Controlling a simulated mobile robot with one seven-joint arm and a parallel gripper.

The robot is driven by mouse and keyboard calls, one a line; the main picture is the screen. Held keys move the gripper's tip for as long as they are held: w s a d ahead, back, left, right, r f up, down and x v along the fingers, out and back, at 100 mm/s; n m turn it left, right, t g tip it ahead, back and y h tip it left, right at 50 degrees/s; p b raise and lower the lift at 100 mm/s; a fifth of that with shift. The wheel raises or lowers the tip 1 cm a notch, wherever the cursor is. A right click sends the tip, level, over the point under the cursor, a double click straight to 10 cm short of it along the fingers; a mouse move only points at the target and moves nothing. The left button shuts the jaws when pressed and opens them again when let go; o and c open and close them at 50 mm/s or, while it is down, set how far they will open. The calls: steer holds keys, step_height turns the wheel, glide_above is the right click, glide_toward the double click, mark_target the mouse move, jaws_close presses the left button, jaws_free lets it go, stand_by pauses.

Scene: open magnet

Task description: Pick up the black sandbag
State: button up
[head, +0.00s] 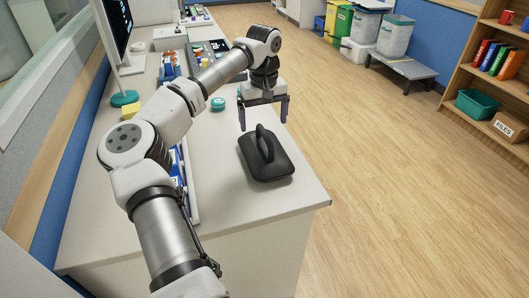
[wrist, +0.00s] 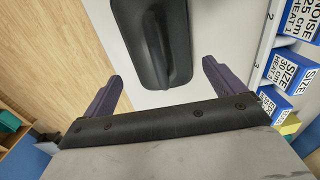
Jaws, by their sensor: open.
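The black sandbag (head: 271,161) lies on the white counter (head: 232,205) near its right front corner, with a raised loop handle on top. My gripper (head: 264,118) is open and empty, pointing down, behind the sandbag in the head view. In the wrist view the sandbag (wrist: 140,45) shows partly, cut off by the top edge, with its handle running lengthwise. The two purple fingers of my gripper (wrist: 161,84) are spread to either side of the sandbag's near end and do not appear to touch it.
A teal roll (head: 218,104) sits left of my gripper. Blue-and-white labelled boxes (wrist: 290,75) stand in a rack along the counter's left side. A monitor (head: 117,30) stands further back. The floor right of the counter is clear up to the shelf (head: 480,80).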

mark_target(265, 132)
step_height(265, 132, down, 8)
steer(key=shift+d+r+p, duration=0.1)
steer(key=shift+r+p, duration=0.15)
steer(key=shift+p, duration=0.45)
steer(key=shift+c, duration=0.2)
jaws_close()
stand_by(0.7)
